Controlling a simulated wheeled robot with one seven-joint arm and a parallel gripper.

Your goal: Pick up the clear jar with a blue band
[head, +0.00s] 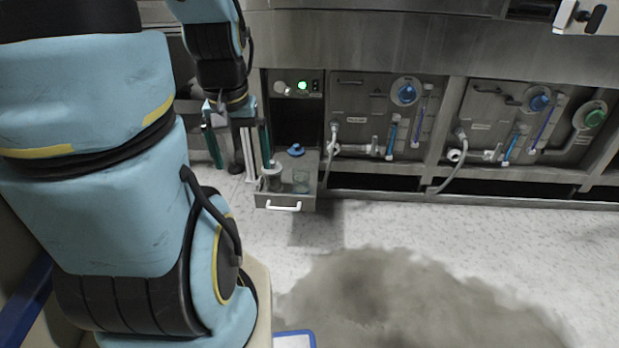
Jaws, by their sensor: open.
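My gripper (242,160) hangs fingers down at the left of an open drawer, its two dark green fingers well apart. Nothing shows held between them. In the drawer stand a clear jar with a greyish top (272,178) at the left, a clear glass-like vessel (301,181) at the right, and a blue-topped item (295,150) at the back. The right finger is close to the left jar in the picture; I cannot tell if they touch. A blue band is too small to make out on either clear vessel.
The drawer (285,203) juts from the steel machine front, with a white handle. Panels with hoses, blue knobs (407,93) and a green knob (594,117) line the right. The pale floor (400,228) is free but has a large dark stain. A blue-edged object (294,341) lies at the bottom.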

